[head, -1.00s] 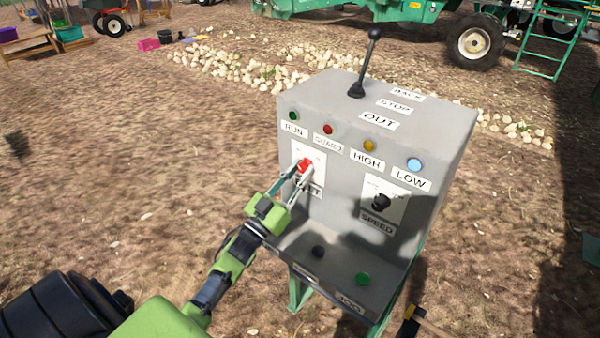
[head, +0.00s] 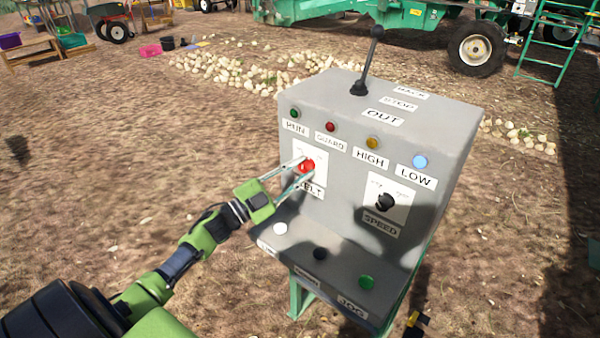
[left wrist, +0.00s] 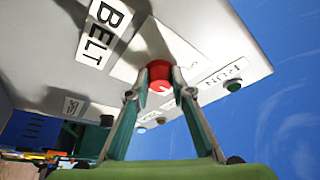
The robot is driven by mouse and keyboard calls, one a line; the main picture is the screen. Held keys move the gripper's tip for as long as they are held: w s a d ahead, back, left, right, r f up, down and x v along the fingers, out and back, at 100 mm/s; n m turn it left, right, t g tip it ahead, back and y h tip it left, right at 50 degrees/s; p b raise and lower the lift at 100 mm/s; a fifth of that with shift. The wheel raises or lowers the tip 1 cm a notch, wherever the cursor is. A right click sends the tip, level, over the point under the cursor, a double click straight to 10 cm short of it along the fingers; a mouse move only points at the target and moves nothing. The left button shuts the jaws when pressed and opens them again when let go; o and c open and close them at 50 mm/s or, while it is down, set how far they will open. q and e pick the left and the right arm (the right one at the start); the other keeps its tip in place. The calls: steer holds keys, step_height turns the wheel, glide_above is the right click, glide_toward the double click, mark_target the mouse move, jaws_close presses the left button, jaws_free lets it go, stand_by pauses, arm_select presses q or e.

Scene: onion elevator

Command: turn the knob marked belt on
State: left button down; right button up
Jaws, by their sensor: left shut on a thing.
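The red belt knob (head: 307,166) sits on a white plate on the front of the grey control box (head: 340,130). Its label reads BELT, partly covered by my gripper in the head view. My left gripper (head: 306,168) is shut on the red knob, one finger on each side.
The black speed knob (head: 384,202) is to the right on the same panel. A black lever (head: 368,62) stands on top. White, black and green buttons (head: 366,281) are on the lower ledge. The blue LOW lamp (head: 420,162) looks bright. Open dirt lies left of the box.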

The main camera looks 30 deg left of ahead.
arm_select(q)
steer(key=m+g, duration=0.1)
steer(key=m, duration=0.3)
steer(key=shift+r+g+h, duration=0.2)
steer(key=shift+g+h, duration=0.2)
steer(key=shift+a+m+g+p, duration=0.1)
steer(key=shift+m+g+p, duration=0.75)
steer(key=shift+m, duration=1.65)
steer(key=c, duration=1.8)
jaws_free()
